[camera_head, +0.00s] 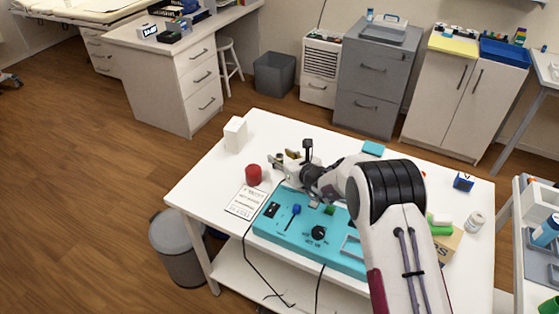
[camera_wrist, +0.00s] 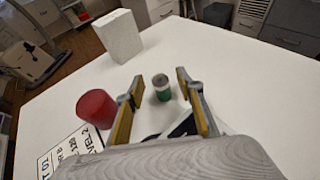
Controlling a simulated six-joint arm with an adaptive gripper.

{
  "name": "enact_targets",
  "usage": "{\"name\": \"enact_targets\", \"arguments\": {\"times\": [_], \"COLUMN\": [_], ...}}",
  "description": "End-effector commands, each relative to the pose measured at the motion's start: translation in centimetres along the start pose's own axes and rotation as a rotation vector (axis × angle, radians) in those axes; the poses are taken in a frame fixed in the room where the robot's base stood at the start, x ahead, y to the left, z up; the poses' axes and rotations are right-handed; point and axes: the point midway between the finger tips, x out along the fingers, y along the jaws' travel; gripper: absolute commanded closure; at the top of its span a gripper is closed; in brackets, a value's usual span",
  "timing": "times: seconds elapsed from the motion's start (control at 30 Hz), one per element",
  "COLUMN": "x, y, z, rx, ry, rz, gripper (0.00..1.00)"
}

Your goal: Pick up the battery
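The battery (camera_wrist: 162,91) is a small upright cylinder with a green lower part and a grey top, standing on the white table. In the wrist view it shows between the two yellow-lined fingers of my gripper (camera_wrist: 160,80), near their tips, with a gap on each side. My gripper is open and holds nothing. In the head view my gripper (camera_head: 284,160) is low over the table's left part, behind the blue control panel, and I cannot make out the battery there.
A red cylinder (camera_wrist: 97,107) stands just left of my gripper, and a white block (camera_wrist: 119,36) stands farther back. A printed card (camera_head: 244,202) lies beside the blue control panel (camera_head: 283,228). A teal pad (camera_head: 373,149) lies at the table's back edge. The white table (camera_head: 300,128) is clear near the back.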

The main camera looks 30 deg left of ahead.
Motion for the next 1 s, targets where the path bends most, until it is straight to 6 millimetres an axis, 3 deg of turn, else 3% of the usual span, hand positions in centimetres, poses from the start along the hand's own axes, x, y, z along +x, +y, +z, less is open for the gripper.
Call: {"name": "enact_targets", "arguments": {"times": [0.3,0.87,1.0], "x": [1.7,1.8,1.8], "y": [0.0,0.0,0.0], "z": [0.0,0.0,0.0], "rx": [0.001,0.001,0.001], "ry": [-0.001,0.0,0.0], "rz": [0.0,0.0,0.0], "gripper": [0.63,0.63,0.97]}}
